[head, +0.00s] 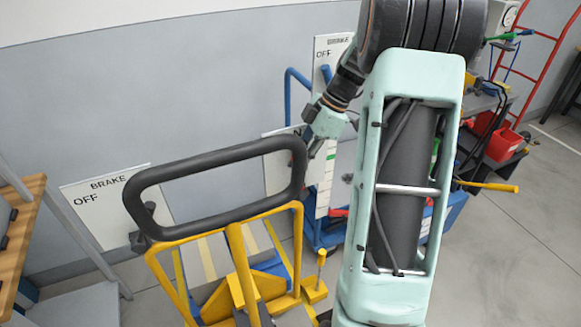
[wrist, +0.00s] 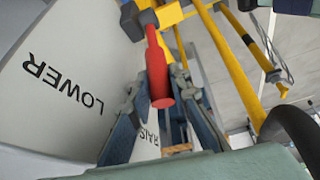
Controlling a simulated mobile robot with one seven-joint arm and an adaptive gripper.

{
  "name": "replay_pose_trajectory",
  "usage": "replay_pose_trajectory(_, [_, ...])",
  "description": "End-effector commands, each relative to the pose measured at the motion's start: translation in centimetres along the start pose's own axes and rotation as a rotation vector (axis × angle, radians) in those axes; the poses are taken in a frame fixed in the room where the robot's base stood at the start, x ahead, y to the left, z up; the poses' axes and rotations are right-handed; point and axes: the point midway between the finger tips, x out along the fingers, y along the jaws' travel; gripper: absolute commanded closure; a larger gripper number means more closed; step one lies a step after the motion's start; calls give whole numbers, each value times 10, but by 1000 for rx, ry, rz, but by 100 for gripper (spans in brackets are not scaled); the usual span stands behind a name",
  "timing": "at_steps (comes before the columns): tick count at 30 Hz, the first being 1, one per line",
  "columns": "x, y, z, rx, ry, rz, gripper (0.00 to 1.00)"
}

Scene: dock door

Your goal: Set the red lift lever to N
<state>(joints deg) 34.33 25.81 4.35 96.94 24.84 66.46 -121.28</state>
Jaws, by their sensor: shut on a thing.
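The red lift lever (wrist: 160,75) shows in the wrist view, its rounded end pointing toward the camera between my two fingers. My gripper (wrist: 161,100) is shut on it. In the head view my gripper (head: 312,140) is at the right end of the black handle loop, and the lever cannot be made out there. A white sign plate (wrist: 65,85) beside the lever reads LOWER, upside down, with part of another word further down. In the head view this plate (head: 276,180) is mostly behind the handle, with an N partly visible. The lever's exact setting cannot be told.
The black handle loop (head: 215,165) of a yellow pallet truck (head: 240,270) stands close to my gripper. A BRAKE OFF sign (head: 105,205) is at left, another (head: 328,55) behind my arm. A wooden-topped bench (head: 22,230) is at far left. Open floor lies at right.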

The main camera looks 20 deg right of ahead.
Motion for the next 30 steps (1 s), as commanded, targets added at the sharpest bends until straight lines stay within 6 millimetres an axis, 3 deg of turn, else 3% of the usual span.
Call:
replay_pose_trajectory(9, [-8, 4, 14, 16, 130, -18, 100])
replay_pose_trajectory(26, [-10, 4, 16, 18, 157, -24, 100])
replay_pose_trajectory(27, [-10, 4, 16, 18, 157, -24, 78])
replay_pose_trajectory(30, [-10, 4, 16, 18, 157, -24, 74])
